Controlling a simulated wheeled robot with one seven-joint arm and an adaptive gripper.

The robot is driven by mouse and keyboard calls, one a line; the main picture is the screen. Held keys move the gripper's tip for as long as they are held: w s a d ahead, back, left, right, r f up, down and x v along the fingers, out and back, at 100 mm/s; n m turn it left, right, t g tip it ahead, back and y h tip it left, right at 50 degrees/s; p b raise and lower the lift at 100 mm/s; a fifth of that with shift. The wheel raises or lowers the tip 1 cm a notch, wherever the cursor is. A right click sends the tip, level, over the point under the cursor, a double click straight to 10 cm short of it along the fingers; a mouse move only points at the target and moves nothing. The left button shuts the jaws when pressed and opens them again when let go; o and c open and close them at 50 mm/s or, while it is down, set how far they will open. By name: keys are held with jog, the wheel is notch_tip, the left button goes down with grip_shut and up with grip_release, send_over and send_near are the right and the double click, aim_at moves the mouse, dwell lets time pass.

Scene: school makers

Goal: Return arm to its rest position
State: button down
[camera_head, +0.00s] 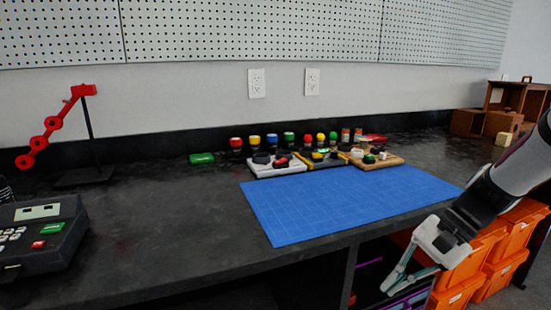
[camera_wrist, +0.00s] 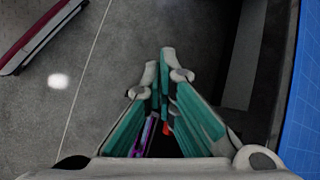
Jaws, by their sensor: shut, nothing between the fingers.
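My gripper (camera_head: 392,287) hangs at the lower right of the head view, in front of and below the counter's front edge, pointing down and to the left. In the wrist view its two green-lined fingers (camera_wrist: 166,68) meet at the tips, with nothing between them. The floor shows below the fingers. My arm comes in from the right edge of the head view.
A blue mat (camera_head: 340,200) lies on the dark counter (camera_head: 160,235), with small trays and coloured knobs behind it. Orange bins (camera_head: 495,268) stand under the counter beside my arm. A red-armed stand (camera_head: 85,175) and a keypad device (camera_head: 40,235) are at left.

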jog(key=s+a+r+n+h, duration=0.45)
jog(key=s+r, duration=0.25)
jog(key=s, duration=0.5)
jog(key=s+d+n+t+h, duration=0.1)
jog(key=s+n+h, duration=0.25)
jog(key=s, duration=1.05)
notch_tip(320, 180, up, 33)
jog(key=n+t+p, duration=0.1)
jog(key=t+p, duration=0.3)
jog(key=p, duration=2.6)
jog(key=shift+d+f, duration=0.15)
jog(key=shift+d, duration=0.2)
jog(key=shift+w, duration=0.15)
